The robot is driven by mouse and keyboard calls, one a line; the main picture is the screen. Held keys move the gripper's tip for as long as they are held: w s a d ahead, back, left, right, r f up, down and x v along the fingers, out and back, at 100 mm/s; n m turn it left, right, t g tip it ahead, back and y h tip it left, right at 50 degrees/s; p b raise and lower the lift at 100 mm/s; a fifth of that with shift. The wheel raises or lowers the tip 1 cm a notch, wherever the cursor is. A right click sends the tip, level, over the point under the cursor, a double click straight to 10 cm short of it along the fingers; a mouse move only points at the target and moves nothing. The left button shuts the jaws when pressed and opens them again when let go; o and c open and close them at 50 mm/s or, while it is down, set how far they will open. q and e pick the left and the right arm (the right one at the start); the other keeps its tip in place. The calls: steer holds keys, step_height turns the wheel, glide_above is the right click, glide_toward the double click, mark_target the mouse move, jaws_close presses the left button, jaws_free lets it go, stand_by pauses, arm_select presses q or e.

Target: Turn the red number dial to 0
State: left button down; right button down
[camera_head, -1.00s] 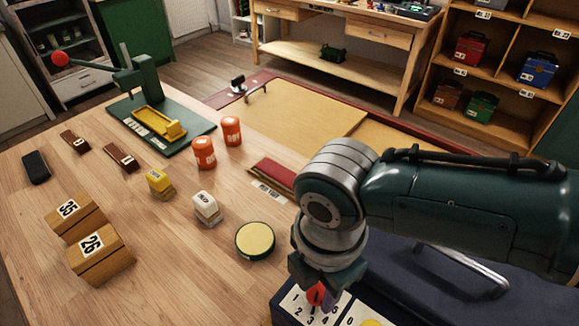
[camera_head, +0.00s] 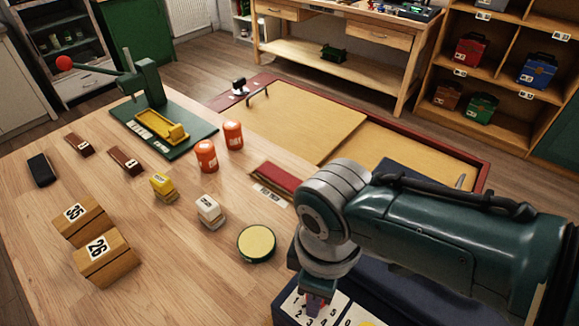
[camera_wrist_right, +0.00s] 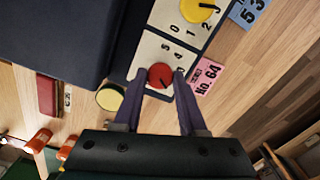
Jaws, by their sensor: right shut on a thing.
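The red number dial (camera_wrist_right: 160,76) sits on a white numbered plate (camera_wrist_right: 147,51) on a dark blue case. In the right wrist view my right gripper (camera_wrist_right: 157,80) has one finger on each side of the dial and is shut on it. In the head view my right gripper (camera_head: 318,302) points down over the plate (camera_head: 296,307) and hides most of the dial. Some printed digits, including 5, show around the dial; which one its pointer marks I cannot tell. My left gripper is not in view.
A yellow dial (camera_wrist_right: 200,11) sits on an adjoining white plate. A pink card (camera_wrist_right: 207,75) reading 64 lies beside the case. On the table are a round yellow-topped tin (camera_head: 257,243), orange canisters (camera_head: 206,156), small stamps and numbered wooden blocks (camera_head: 105,258).

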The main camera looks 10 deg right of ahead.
steer(key=m+p, duration=0.1)
steer(key=m, duration=0.5)
steer(key=shift+a+r, duration=0.1)
steer(key=m, duration=0.4)
steer(key=shift+m, duration=1.5)
steer(key=shift+c, duration=2.3)
jaws_free()
